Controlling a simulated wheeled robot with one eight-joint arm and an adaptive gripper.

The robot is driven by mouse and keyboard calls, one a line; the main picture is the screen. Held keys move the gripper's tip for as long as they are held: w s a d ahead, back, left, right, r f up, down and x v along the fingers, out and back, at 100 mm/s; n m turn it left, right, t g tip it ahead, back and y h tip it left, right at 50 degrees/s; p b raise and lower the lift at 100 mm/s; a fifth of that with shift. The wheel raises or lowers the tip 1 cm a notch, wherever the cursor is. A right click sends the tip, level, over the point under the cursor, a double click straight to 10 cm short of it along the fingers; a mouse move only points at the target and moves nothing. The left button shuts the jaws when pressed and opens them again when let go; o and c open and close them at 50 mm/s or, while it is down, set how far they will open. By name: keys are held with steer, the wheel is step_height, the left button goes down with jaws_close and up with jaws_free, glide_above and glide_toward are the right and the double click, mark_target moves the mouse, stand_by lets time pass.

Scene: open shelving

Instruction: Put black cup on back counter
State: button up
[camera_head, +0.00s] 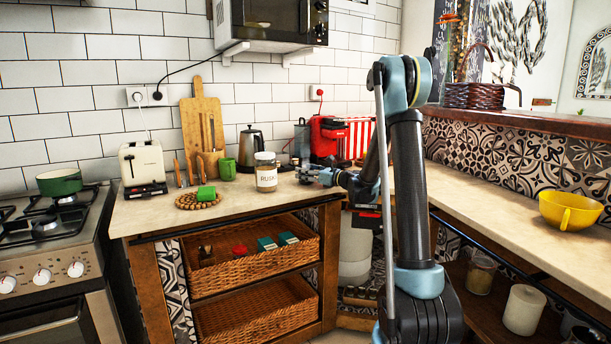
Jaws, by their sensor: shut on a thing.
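My gripper (308,175) is over the right part of the back counter (240,192), to the right of the glass jar. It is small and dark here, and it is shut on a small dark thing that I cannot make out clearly. I cannot tell whether that thing touches the counter. No black cup shows clearly elsewhere. My arm hides part of the counter's right end and the corner.
A labelled glass jar (266,172), a green mug (227,168), a kettle (250,147), a toaster (142,165) and a red coffee machine (326,138) stand on the back counter. Wicker baskets (255,272) sit below.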

steer(key=o, duration=1.1)
steer(key=v, duration=1.2)
steer(key=s+d+f+n+g+h, duration=0.1)
steer(key=s+f+n+g+h, duration=0.15)
steer(key=s+n, duration=0.7)
steer(key=s+d+f+n+g+h, duration=0.1)
steer(key=s+f+n+g+h, duration=0.2)
steer(key=s, duration=1.1)
steer(key=s+d+f+n+h, duration=0.3)
steer(key=s+d+n, duration=0.1)
steer(key=s, duration=0.3)
steer(key=s+d+f+n+g+h, duration=0.1)
steer(key=s+d+f+n+h, duration=0.2)
steer(key=s+d, duration=0.3)
steer(key=s+d+f+n+g+h, duration=0.1)
steer(key=s+d+f+n+h, duration=0.2)
steer(key=s, duration=0.6)
steer(key=shift+s+d+f+n+h, duration=0.15)
steer(key=shift+s+d+n, duration=0.05)
steer(key=shift+d+n, duration=0.4)
steer(key=shift+s+d+f+n+h, duration=0.1)
steer(key=shift+s+d+f+n, duration=0.1)
steer(key=shift+d+n, duration=0.35)
